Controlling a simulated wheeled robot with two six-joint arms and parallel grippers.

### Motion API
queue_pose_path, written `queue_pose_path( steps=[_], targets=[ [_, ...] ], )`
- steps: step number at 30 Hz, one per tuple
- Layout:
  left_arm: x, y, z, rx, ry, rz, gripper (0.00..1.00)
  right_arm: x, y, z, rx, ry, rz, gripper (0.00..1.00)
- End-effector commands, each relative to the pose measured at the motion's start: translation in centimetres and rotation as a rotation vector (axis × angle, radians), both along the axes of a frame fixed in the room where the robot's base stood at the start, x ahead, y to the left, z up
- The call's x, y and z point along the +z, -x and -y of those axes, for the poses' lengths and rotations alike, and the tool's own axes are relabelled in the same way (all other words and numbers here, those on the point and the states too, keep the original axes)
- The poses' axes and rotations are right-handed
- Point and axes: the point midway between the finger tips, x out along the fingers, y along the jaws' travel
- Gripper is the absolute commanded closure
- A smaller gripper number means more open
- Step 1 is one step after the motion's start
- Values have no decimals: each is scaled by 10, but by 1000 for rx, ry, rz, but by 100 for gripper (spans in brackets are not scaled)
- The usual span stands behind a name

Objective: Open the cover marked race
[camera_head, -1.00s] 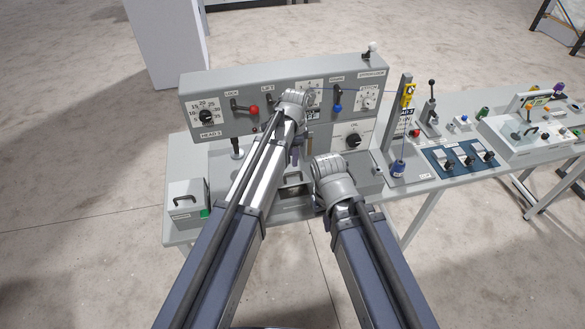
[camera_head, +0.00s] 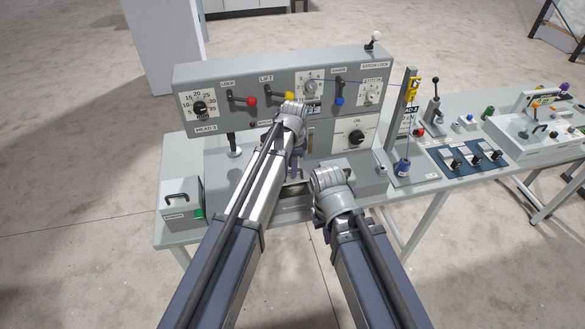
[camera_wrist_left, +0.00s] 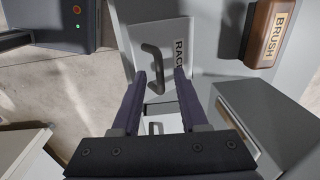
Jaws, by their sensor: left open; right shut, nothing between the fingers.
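The cover marked RACE (camera_wrist_left: 180,48) is a light panel with a dark, bowed handle (camera_wrist_left: 155,64), seen in the left wrist view. It looks closed. My left gripper (camera_wrist_left: 161,76) is open, its two fingertips at either side of the handle's lower end in that picture. I cannot tell whether they touch the handle or the cover. In the head view my left forearm and wrist cover most of this spot. My right arm stands to the right of it, its fingers hidden behind its own wrist.
A brown block marked BRUSH (camera_wrist_left: 270,32) sits beside the cover. The grey head panel (camera_head: 225,122) with red, yellow and blue knobs rises behind my left wrist. A grey box with a handle (camera_head: 181,211) stands at the left. A post (camera_head: 409,125) stands right of the panel.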

Motion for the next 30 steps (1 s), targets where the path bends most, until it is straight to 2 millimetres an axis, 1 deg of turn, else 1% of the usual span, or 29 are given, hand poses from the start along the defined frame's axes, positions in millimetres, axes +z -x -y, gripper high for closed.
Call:
queue_pose_path(
  steps=[2,12,14,30],
  targets=[
    [0,0,0,0,0,0,57,0,0,0,0,0,0,100],
    [0,0,0,0,0,0,95,0,0,0,0,0,0,100],
    [0,0,0,0,0,0,100,0,0,0,0,0,0,100],
    [0,0,0,0,0,0,100,0,0,0,0,0,0,100]
  ],
)
